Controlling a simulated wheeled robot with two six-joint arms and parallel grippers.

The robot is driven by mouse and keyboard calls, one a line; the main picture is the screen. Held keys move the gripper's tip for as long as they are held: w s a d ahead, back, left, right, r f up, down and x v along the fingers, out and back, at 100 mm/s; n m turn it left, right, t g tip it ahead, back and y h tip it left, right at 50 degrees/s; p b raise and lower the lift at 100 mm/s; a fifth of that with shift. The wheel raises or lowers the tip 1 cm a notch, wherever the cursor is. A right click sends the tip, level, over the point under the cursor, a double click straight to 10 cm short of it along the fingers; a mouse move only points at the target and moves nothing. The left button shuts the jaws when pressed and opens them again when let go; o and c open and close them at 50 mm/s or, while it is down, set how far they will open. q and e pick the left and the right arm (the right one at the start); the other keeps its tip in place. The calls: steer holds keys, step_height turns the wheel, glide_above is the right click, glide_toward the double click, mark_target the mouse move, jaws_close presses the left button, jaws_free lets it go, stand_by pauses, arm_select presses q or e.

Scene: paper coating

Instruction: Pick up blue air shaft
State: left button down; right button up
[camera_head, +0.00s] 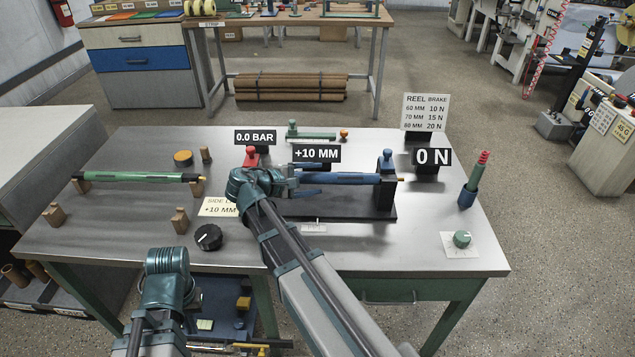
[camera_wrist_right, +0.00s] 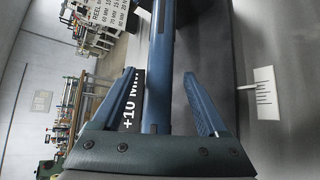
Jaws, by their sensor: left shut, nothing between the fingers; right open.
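The blue air shaft (camera_head: 350,179) lies level across the dark stand on the table, its right end at the blue-topped post (camera_head: 387,172). My right gripper (camera_head: 310,180) is open at the shaft's left part. In the right wrist view the shaft (camera_wrist_right: 159,60) runs between the two spread fingers (camera_wrist_right: 150,100), with a gap visible on each side. Part of the shaft's left end is hidden by my right wrist in the head view. My left gripper (camera_head: 188,292) is shut and empty, low at the left, in front of the table; its fingers hardly show.
A green shaft (camera_head: 135,177) rests on wooden blocks at the left. A black knob (camera_head: 208,237) and a label card (camera_head: 217,207) lie near the front. A red-and-green piece in a blue holder (camera_head: 473,180) stands at the right. The table's front right is mostly clear.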

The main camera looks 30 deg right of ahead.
steer(key=shift+d+f, duration=0.15)
steer(key=shift+d, duration=0.15)
jaws_close()
stand_by(1.2)
